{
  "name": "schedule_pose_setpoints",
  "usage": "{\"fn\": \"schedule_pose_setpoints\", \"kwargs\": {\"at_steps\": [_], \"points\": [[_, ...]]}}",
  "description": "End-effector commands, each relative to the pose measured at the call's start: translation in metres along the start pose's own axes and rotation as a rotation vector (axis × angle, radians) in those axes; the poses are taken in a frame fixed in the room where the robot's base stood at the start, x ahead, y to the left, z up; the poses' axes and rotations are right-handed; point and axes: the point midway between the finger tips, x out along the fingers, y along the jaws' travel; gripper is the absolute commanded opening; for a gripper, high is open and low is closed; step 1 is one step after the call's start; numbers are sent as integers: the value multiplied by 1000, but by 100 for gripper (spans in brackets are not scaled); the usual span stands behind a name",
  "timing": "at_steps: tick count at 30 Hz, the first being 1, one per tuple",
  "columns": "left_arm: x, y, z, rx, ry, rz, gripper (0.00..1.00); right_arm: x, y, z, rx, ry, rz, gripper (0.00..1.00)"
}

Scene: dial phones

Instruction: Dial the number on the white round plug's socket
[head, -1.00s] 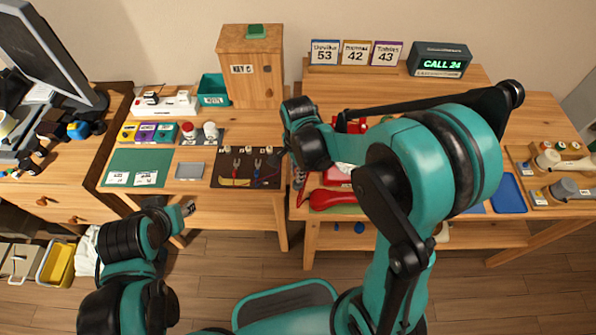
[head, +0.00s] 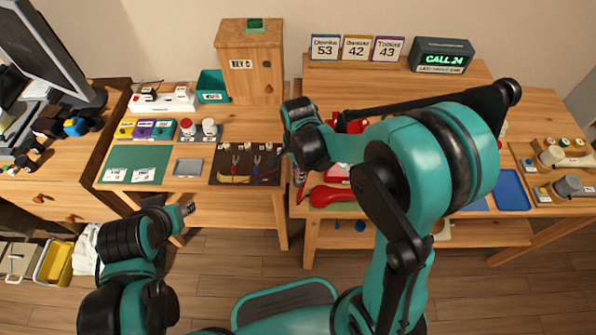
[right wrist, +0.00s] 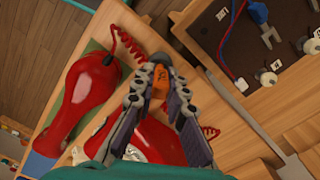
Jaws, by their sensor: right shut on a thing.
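My right gripper (right wrist: 160,82) is shut on a small orange piece with a dark end (right wrist: 160,76), seen in the right wrist view. In the head view this gripper (head: 286,150) is by the right edge of a dark brown board (head: 222,176). The board carries several white round pieces along its top and red, blue and yellow leads below. The right wrist view shows two white round pieces (right wrist: 266,76) and a blue plug (right wrist: 257,12). A red phone's handset (head: 332,196) lies right of the gripper. My left gripper (head: 188,209) hangs before the table; its jaws are unclear.
A call display (head: 440,58) reads CALL 24, beside cards (head: 357,47) numbered 53, 42 and 43. A wooden key box (head: 250,62) stands behind the board. A white strip (head: 165,101) lies at the left. My right arm hides much of the right table.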

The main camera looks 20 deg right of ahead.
Motion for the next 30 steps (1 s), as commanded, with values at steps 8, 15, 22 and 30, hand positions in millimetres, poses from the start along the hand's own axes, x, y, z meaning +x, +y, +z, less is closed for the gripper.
{"fn": "schedule_pose_setpoints", "kwargs": {"at_steps": [8, 15, 22, 30], "points": [[2, 0, 2, 0, 0, 0, 40, 3, 0, 0, 0, 0, 0, 0], [2, 0, 2, 0, 0, 0, 40, 3, 0, 0, 0, 0, 0, 37], [2, 0, 2, 0, 0, 0, 40, 2, 0, 0, 0, 0, 0, 37], [2, 0, 2, 0, 0, 0, 40, -33, 0, 0, 0, 0, 0, 37]]}}
